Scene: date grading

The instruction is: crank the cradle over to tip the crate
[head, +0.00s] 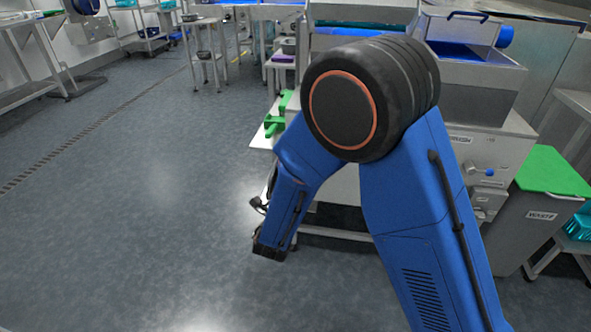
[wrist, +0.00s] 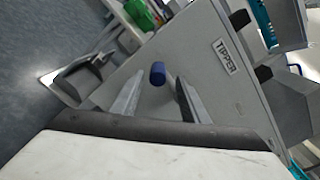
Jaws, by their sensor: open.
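In the wrist view, a grey panel labelled TIPPER (wrist: 227,57) fills the middle. A short blue cylindrical handle (wrist: 157,73) stands out in front of it. My gripper (wrist: 160,76) is open, with one finger to each side of the blue handle in the picture. No contact shows, and I cannot tell whether the handle is between the tips or just beyond them. A teal crate-like part (wrist: 264,22) shows only partly at the upper right, by grey framework with dark brackets. In the head view my arm reaches down left, and the jaws cannot be made out.
In the wrist view, a grey curved scoop-like part (wrist: 79,80) lies left, with a green object (wrist: 138,14) above. In the head view, a green-lidded waste bin (head: 548,172) and a machine with a blue knob (head: 489,171) stand right. The floor (head: 130,210) at left is clear.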

